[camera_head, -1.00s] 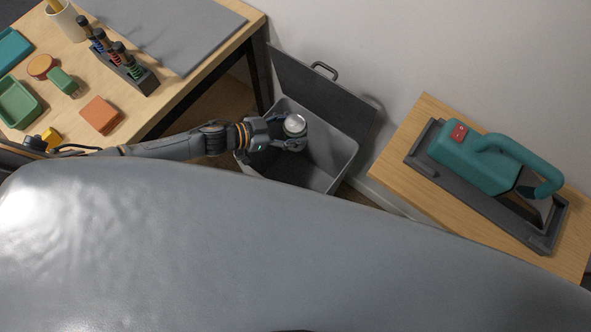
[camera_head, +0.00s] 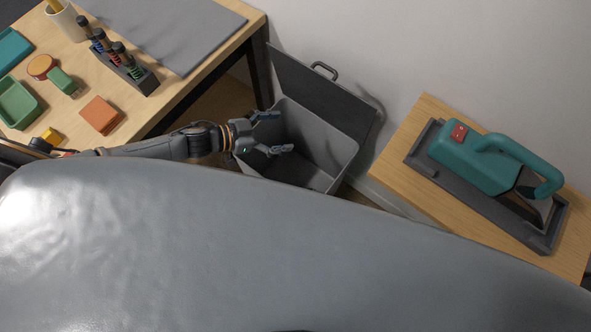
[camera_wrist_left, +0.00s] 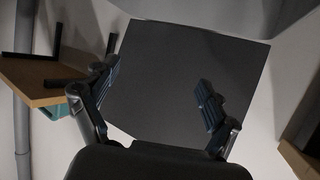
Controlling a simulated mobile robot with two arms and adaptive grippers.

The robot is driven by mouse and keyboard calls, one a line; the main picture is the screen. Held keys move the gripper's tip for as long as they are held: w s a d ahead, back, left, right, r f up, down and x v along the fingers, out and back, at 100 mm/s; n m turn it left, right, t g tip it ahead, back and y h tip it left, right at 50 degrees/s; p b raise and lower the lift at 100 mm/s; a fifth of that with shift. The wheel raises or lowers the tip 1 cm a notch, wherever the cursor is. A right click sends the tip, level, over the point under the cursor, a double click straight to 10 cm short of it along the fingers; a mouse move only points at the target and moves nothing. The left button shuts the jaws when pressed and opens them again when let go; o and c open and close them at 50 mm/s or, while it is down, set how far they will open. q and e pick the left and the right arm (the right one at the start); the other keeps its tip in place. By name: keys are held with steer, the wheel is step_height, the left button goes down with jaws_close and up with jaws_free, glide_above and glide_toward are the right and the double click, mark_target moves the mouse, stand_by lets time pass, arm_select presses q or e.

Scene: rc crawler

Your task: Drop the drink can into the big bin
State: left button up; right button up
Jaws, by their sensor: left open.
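My left gripper (camera_head: 275,132) is open and empty over the left side of the big bin (camera_head: 343,150). Its fingers are spread wide and point to the right across the bin's opening. The bin is a grey box with its dark lid (camera_head: 318,92) tipped open against the wall. In the left wrist view the two fingers (camera_wrist_left: 158,98) stand apart with nothing between them, and the dark lid panel (camera_wrist_left: 180,60) shows beyond. The drink can is not visible in any view now; part of the bin's inside is hidden by the gripper and the front edge. My right gripper is not in view.
A wooden table (camera_head: 185,90) at the left holds a rack of small bottles (camera_head: 122,65), a green tray (camera_head: 18,103) and small blocks. At the right, a wooden stand (camera_head: 385,165) carries a teal machine (camera_head: 480,160) on a dark tray. A large grey surface fills the foreground.

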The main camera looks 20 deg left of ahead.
arm_select(q)
steer(key=v, duration=0.8)
steer(key=w+d+r+n+t+y, duration=0.2)
steer(key=w+d+n+t+y, duration=0.15)
steer(key=d, duration=0.25)
steer(key=s+a+r+n+g+y, duration=0.2)
steer(key=s+g+y, duration=0.15)
steer(key=s, duration=0.45)
steer(key=s+a+r+n+g+y, duration=0.1)
steer(key=s+a+n+g+y, duration=0.15)
steer(key=s+g, duration=0.35)
step_height(320, 180, down, 23)
steer(key=s+p, duration=0.1)
steer(key=s, duration=0.2)
steer(key=s+a+f+g+y+p, duration=0.1)
steer(key=s+a+f, duration=0.1)
steer(key=s+f, duration=1.5)
steer(key=shift+a+f, duration=0.2)
steer(key=shift+a, duration=0.15)
